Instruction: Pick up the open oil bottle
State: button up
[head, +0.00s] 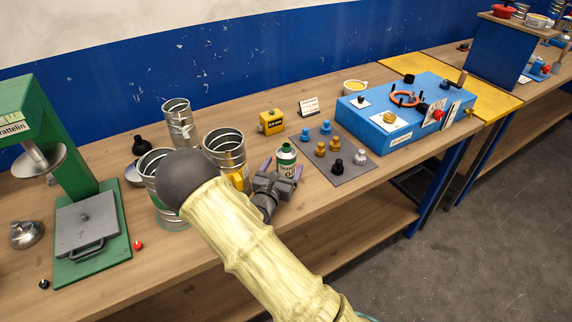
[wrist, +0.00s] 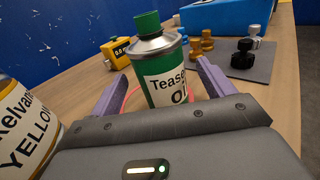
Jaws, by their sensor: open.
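A small oil bottle (wrist: 160,62) with a green neck, a metal shoulder and a white label reading "Teaser oil" stands upright on the bench. My gripper (wrist: 160,82) is open, with one purple finger on each side of the bottle. Contact with the bottle cannot be made out. In the head view my gripper (head: 283,170) reaches in low from the front, and its body hides the bottle's base.
A can labelled "Kelvan YELLOW" (wrist: 22,125) stands close at left. A grey mat (head: 345,172) with several coloured knobs lies at right, before a blue box (head: 400,130). A yellow block (head: 271,121) is behind.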

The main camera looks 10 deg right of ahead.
jog(key=x, duration=0.2)
jog(key=f+p+x, duration=0.1)
jog(key=x, duration=0.2)
dwell(0.4)
jog(key=c, duration=1.2)
jog(key=shift+r, duration=0.1)
notch_tip(320, 180, up, 10)
jog(key=shift+f+b, duration=0.1)
jog(key=shift+b, duration=0.3)
